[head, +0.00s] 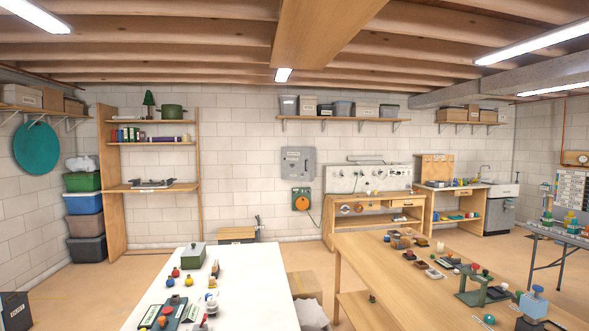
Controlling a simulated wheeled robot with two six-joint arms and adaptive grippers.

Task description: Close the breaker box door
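A grey breaker box (298,161) is mounted on the far block wall, near the middle of the head view. It is small and distant. Its grey front is visible, but I cannot tell whether the door is fully shut or ajar. Neither of my grippers is in view.
A green panel with an orange disc (301,200) hangs below the box. A workbench (374,204) stands right of it. A white table (243,262) and a wooden table (392,277) with small objects fill the foreground. Cardboard boxes (303,283) stand between them.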

